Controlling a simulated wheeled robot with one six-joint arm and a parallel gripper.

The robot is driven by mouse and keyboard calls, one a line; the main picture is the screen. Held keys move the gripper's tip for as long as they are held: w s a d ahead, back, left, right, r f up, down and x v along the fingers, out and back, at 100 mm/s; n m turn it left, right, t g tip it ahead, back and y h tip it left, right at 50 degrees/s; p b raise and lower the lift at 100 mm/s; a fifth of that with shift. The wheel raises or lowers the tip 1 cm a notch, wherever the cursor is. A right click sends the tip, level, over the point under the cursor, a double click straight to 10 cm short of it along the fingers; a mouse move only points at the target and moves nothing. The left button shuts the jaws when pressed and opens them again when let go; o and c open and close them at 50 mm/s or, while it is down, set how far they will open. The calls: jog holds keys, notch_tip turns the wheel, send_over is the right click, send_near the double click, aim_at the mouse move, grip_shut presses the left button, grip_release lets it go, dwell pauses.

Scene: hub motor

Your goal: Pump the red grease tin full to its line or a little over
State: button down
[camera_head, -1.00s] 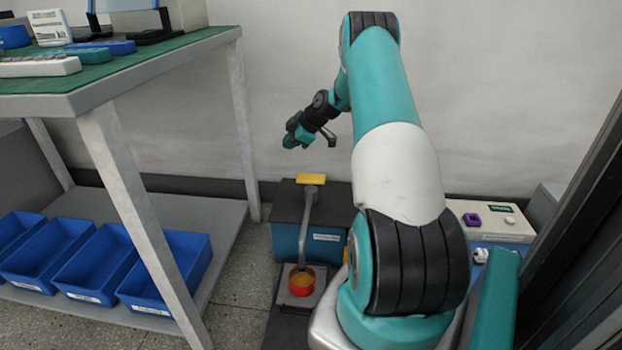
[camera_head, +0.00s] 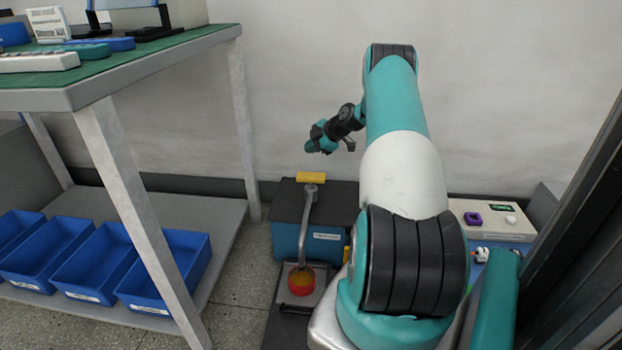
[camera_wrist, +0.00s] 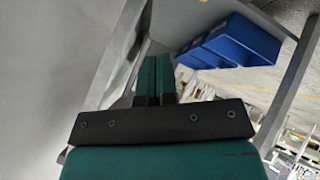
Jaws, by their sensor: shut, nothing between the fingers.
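The red grease tin (camera_head: 302,290) stands on a small tray at the foot of the pump (camera_head: 318,241), under the lower end of the grey spout (camera_head: 304,230). Orange-yellow grease shows at the tin's top and looks heaped up to about the rim; I cannot make out the line. The pump's yellow handle (camera_head: 311,178) sits above its black top. My gripper (camera_head: 311,148) is in the air above the handle, apart from it. In the wrist view its two green fingers (camera_wrist: 154,80) are together with nothing between them.
A workbench (camera_head: 100,90) stands at the left, with several blue bins (camera_head: 160,272) on its lower shelf. A light control box (camera_head: 490,220) with a purple part is at the right. The wall is behind my arm.

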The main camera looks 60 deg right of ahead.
aim_at(310, 176)
notch_tip(310, 176, down, 7)
jog(key=b, duration=0.4)
jog(key=shift+f, duration=0.15)
dwell(1.7)
jog(key=shift+w+f+b, duration=0.1)
jog(key=shift+f+b, duration=0.25)
jog(key=shift+f, duration=0.05)
jog(key=shift+f+b, duration=1.05)
jog(key=shift+f, duration=0.55)
dwell(1.3)
jog(key=shift+r, duration=0.1)
jog(key=shift+r+p, duration=1.2)
jog(key=shift+r, duration=0.7)
jog(key=shift+r+p, duration=1.5)
jog(key=shift+r, duration=1)
